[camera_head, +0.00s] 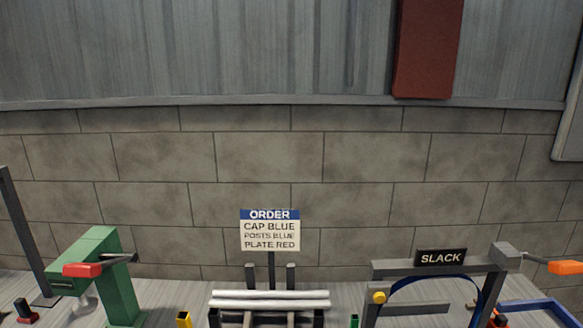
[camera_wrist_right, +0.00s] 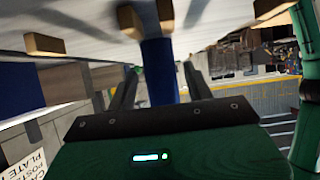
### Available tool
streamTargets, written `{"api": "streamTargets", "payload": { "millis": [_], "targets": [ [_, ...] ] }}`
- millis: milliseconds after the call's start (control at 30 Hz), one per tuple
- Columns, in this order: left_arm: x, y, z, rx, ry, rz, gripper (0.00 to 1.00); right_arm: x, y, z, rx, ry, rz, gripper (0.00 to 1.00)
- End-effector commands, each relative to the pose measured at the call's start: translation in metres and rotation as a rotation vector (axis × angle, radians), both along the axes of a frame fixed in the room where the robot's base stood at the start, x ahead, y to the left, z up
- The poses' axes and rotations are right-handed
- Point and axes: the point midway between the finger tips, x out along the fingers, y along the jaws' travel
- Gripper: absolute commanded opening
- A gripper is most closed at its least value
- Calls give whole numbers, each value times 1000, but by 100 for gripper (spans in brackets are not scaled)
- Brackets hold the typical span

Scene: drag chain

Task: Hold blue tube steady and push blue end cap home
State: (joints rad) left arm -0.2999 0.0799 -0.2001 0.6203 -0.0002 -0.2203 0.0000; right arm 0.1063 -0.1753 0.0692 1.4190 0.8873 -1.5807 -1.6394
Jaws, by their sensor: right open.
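Another blue piece (camera_wrist_right: 20,90) shows at the left edge of this view. I cannot make out the blue end cap in either view. My left gripper is not in view.
An order sign (camera_head: 270,237) reads cap blue, posts blue, plate red. A green fixture with a red handle (camera_head: 82,270) stands left. A grey frame labelled SLACK (camera_head: 440,258) stands right with a blue strip arched in it. Several tan blocks, one (camera_wrist_right: 130,20) near the tube, show in the wrist view.

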Motion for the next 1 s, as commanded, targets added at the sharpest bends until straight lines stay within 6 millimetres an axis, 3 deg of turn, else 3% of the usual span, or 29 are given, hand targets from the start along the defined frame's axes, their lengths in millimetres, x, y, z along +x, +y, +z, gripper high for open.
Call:
{"api": "streamTargets", "payload": {
  "millis": [200,533,567,700,1000],
  "targets": [
    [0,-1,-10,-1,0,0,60,0,14,-8,1,0,0,52],
    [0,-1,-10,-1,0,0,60,0,16,-8,1,1,0,52],
    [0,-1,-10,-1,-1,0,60,0,16,-8,1,1,0,50],
    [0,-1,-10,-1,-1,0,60,0,16,-8,1,1,0,23],
    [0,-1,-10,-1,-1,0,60,0,16,-8,0,1,0,23]
  ]
}}
